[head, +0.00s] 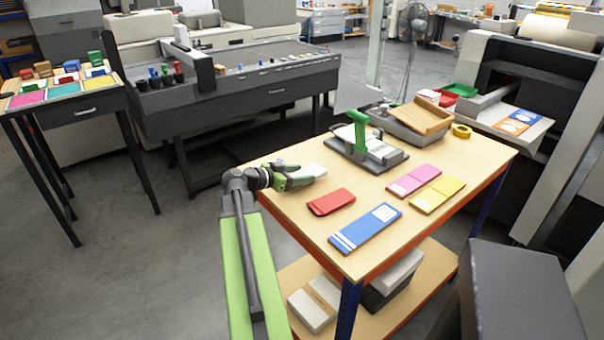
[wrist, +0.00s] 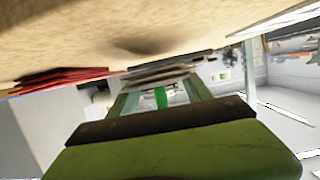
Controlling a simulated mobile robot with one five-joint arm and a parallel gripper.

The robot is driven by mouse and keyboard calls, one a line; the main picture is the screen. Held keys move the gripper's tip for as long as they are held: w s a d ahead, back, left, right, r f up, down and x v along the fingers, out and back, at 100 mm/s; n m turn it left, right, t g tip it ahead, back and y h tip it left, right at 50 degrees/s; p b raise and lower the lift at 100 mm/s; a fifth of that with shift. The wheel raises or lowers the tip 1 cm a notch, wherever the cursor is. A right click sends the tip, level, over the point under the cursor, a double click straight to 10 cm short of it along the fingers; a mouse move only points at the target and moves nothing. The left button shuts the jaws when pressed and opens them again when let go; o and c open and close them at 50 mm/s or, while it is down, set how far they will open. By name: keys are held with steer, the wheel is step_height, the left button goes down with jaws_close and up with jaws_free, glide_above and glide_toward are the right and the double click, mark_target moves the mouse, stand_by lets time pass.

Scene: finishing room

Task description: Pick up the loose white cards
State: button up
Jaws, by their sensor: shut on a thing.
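The white cards (head: 311,170) are a small stack at the left edge of the wooden table top, in the head view. My gripper (head: 297,180) reaches in from the left and is shut on them. In the wrist view the cards (wrist: 158,76) show edge-on at the far end of my green fingers (wrist: 160,92). The cards are very close to the table top; I cannot tell whether they touch it. Part of the stack is hidden by the fingers.
Red cards (head: 331,202) lie just right of my gripper, with a blue card stack (head: 366,228) in front. Pink (head: 413,180) and yellow cards (head: 437,194) lie further right. A green-handled tool (head: 361,135) stands behind. The floor left of the table is clear.

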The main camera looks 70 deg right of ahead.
step_height(320, 180, up, 3)
steer(key=shift+f+p, duration=0.15)
steer(key=shift+p, duration=0.6)
steer(key=s+d+r+p, duration=0.1)
steer(key=s+r+p, duration=0.4)
steer(key=s, duration=0.6)
steer(key=shift+s+d+r+p, duration=0.3)
steer(key=shift+d+r+p, duration=0.05)
steer(key=shift+r+p, duration=0.05)
